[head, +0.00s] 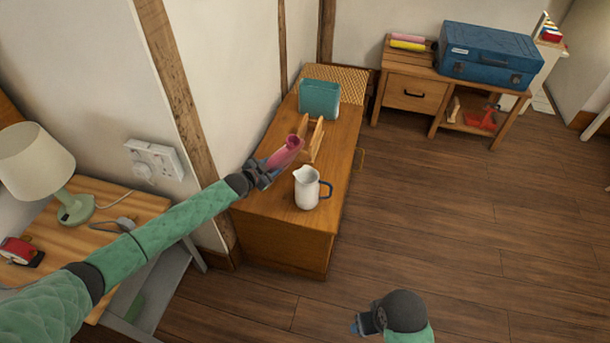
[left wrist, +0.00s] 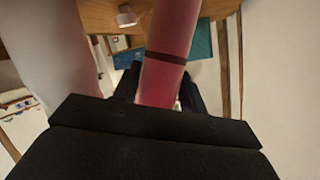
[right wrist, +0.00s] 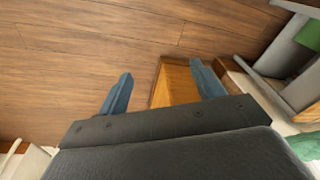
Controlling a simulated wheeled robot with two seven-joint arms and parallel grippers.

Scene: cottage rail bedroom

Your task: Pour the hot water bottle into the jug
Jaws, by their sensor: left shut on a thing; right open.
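The pink-red hot water bottle (head: 288,150) is held in my left gripper (head: 266,172) above the wooden cabinet. It slants up and away from the fingers, its far end beside the wooden rack. In the left wrist view the bottle (left wrist: 167,60) shows a dark band and fills the space between the fingers. The white jug (head: 306,188) with a blue handle stands upright on the cabinet's near end, right of and below the gripper, apart from the bottle in the head view. The jug's inside is hidden. My right gripper (head: 364,323) is open and empty above the floor.
The cabinet (head: 280,222) also bears a wooden rack (head: 312,140) and a teal box (head: 319,99). A wall with a timber post (head: 172,75) runs close on the left. A bedside table with a lamp (head: 50,165) stands nearer. The floor to the right is clear.

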